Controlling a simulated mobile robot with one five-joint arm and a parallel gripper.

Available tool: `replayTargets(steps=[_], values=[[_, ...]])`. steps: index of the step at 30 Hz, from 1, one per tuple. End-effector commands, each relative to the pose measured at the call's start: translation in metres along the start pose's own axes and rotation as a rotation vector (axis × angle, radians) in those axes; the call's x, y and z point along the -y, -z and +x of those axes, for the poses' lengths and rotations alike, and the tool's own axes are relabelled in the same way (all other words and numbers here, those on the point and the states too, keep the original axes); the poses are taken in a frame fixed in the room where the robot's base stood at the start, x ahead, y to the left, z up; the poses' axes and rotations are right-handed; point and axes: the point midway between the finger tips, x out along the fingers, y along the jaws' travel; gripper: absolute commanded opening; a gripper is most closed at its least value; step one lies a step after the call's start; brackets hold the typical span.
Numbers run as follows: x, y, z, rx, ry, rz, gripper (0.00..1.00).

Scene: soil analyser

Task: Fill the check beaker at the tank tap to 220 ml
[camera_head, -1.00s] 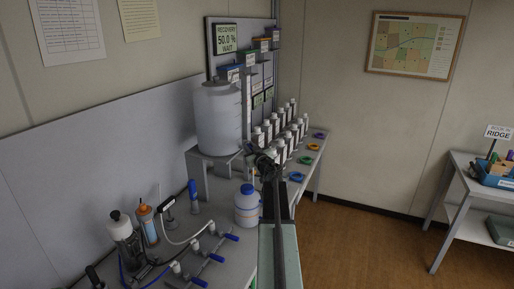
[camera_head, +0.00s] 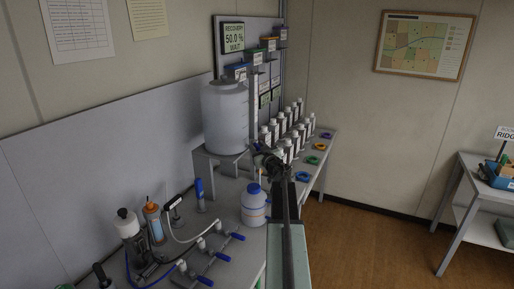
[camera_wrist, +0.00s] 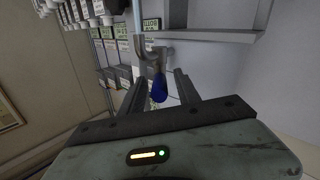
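The white tank (camera_head: 226,118) stands on a grey stand at the back of the bench. My gripper (camera_head: 268,160) is in front of the tank's lower right side, seen from behind along my arm. In the wrist view my gripper (camera_wrist: 159,88) is open, its two fingers apart. A blue lever (camera_wrist: 158,90) on a grey tap (camera_wrist: 154,54) shows between the fingers, with a visible gap on each side. Whether it is level with the fingertips is hard to tell. I cannot make out the check beaker in either view.
A white bottle with a blue cap (camera_head: 254,206) stands on the bench close to my arm. Blue-handled valves (camera_head: 220,252) lie in front. Several dark-labelled bottles (camera_head: 283,135) and coloured rings (camera_head: 313,160) are beyond. A display (camera_head: 234,38) reads 50.0 % WAIT.

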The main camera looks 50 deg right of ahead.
Motion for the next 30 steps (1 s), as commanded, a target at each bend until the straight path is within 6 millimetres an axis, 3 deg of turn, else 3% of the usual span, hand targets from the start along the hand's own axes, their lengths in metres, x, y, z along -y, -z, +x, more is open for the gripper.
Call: replayTargets(steps=[9, 12, 30], values=[[0.003, 0.001, -0.060, 0.000, -0.001, -0.001, 0.39], [0.002, 0.000, -0.071, 0.000, -0.002, -0.001, 0.39], [0.002, 0.000, -0.071, 0.000, -0.001, -0.001, 0.39]])
